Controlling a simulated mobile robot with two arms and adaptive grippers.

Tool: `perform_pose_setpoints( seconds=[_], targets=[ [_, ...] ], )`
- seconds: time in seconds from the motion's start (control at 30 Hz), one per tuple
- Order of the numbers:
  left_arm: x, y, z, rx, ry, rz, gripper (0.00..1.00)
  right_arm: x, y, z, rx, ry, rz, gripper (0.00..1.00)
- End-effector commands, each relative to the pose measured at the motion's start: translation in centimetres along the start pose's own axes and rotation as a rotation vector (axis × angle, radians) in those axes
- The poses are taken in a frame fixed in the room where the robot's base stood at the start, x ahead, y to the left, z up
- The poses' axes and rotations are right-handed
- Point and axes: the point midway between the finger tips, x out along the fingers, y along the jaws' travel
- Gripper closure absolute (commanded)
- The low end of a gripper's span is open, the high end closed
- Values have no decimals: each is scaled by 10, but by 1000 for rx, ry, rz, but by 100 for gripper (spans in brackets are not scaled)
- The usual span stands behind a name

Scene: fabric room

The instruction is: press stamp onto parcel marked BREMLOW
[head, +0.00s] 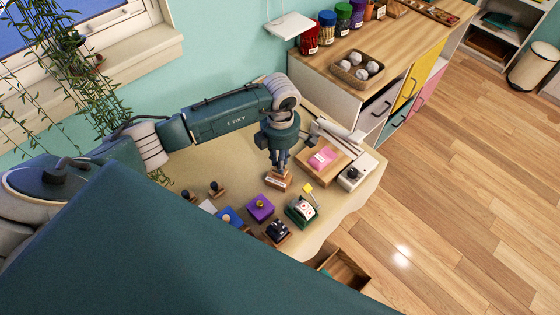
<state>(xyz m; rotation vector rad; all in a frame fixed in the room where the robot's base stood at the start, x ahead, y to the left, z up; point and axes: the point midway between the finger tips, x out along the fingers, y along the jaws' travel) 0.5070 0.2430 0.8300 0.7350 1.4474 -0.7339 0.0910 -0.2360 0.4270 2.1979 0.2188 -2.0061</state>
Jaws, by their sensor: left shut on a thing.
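My left gripper (279,162) points down over the cream table and is shut on a small wooden stamp (277,182) with a pale lettered band. The gripper hides the stamp's upper part, and I cannot tell whether its base touches the table. A pink parcel-like piece (323,158) with a pale label lies on a wooden board (341,165), right of the gripper and apart from it. Its lettering is too small to read, so I cannot confirm BREMLOW. My right gripper is not in view.
Near the stamp stand a purple box (260,207), a green item (302,210), a dark item (278,230), a blue pad (230,216) and a knobbed hand stamp (216,188). A white device (353,177) sits by the table's right edge. An open wooden drawer (345,268) is below.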

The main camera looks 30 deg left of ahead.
Motion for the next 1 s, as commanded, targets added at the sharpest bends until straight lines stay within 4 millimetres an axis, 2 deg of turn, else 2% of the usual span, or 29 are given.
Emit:
perform_pose_setpoints(
  seconds=[0.03,0.57,1.0],
  targets=[
    [-8,0,0,0,0,1,100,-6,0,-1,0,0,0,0],
    [-50,1,0,-1,0,2,100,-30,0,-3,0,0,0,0],
    [-51,1,0,-1,0,1,100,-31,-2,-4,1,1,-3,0]
  ],
)
